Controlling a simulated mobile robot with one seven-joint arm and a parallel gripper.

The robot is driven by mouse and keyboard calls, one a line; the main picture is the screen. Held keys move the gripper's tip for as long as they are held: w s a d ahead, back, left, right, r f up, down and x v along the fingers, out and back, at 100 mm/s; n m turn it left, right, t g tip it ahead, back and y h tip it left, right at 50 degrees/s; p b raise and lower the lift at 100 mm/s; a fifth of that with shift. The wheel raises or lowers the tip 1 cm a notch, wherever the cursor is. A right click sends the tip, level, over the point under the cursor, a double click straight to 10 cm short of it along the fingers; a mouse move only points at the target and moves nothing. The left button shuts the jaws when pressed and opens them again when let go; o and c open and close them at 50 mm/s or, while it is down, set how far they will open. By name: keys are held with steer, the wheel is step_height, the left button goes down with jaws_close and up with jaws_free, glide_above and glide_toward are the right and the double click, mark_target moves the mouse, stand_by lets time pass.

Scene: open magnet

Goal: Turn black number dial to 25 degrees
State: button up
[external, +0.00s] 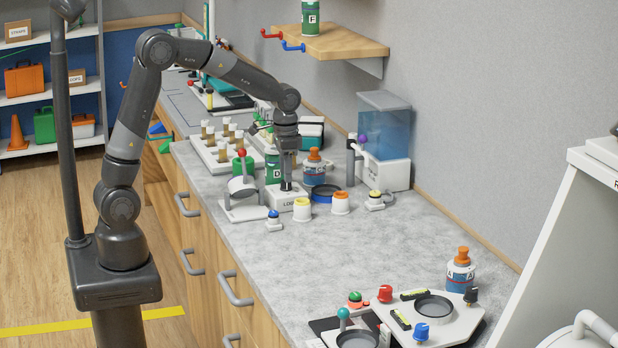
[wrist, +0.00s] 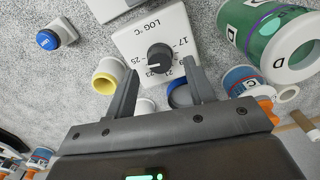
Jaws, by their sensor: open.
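The black number dial (wrist: 159,57) sits on a white box (wrist: 127,42) marked "LOG °C", with a ring of numbers including 17, 23 and 25 beside it. A light mark shows on the dial's lower side; its exact reading is too small to tell. My gripper (wrist: 161,68) is open, its two fingers pointing toward the dial, with the dial between or just beyond the tips; contact cannot be told. In the external view, my gripper (external: 287,186) points down over the white box (external: 288,204) and largely hides the dial.
A blue button (wrist: 48,40), a yellow-rimmed cup (wrist: 108,76) and a green canister (wrist: 262,30) stand close around the box. In the external view, an orange-capped bottle (external: 313,168) stands behind it.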

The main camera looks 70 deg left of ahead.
step_height(320, 180, up, 8)
stand_by(0.5)
steer(key=s+d+r+t, duration=0.1)
steer(key=s+t, duration=0.1)
steer(key=s, duration=0.6)
steer(key=s+d+r+n+t, duration=0.1)
steer(key=s, duration=0.8)
steer(key=s+d+r+t, duration=0.1)
steer(key=s+t, duration=0.1)
steer(key=s, duration=0.6)
steer(key=shift+s+d+n+t, duration=0.25)
steer(key=shift+s+n+t, duration=0.05)
steer(key=shift+s+n, duration=0.1)
